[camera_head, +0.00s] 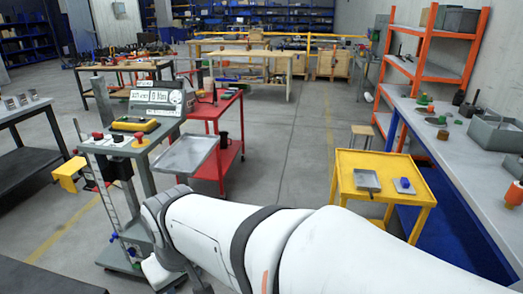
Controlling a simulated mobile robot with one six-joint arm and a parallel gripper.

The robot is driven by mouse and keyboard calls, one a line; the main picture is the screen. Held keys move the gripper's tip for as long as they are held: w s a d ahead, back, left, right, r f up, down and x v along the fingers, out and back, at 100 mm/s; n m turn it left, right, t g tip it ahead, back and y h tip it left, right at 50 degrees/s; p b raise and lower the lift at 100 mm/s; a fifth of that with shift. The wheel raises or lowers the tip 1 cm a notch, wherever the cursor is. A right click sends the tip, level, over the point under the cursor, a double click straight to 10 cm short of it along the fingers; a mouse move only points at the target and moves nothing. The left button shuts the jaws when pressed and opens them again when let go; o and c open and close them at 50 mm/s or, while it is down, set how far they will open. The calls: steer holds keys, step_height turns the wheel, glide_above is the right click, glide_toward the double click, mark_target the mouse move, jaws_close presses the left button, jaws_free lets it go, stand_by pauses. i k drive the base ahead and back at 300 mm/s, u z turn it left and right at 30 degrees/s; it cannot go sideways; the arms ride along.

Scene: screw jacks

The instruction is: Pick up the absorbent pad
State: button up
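I cannot make out the absorbent pad for certain. A small flat grey piece (404,186) with a blue object (404,183) on it lies on the yellow table (372,164) at the right; whether this piece is the pad is unclear. A shallow grey tray (367,180) sits to its left on the same table. My white arm crosses the lower middle from the right and bends down at the left. My gripper does not show; the arm's far end runs out of the bottom edge.
A test stand (140,142) with a display and a silver plate (187,154) stands left of my arm. Behind it is a red cart (212,105). A long grey bench (455,150) with parts and an orange shelf (430,50) line the right. The middle floor is clear.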

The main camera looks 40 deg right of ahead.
mark_target(403, 185)
steer(key=i, duration=0.8)
steer(key=z, duration=1.8)
steer(key=i, duration=1.95)
steer(key=z, duration=1.6)
steer(key=i, duration=0.4)
steer(key=z, duration=0.25)
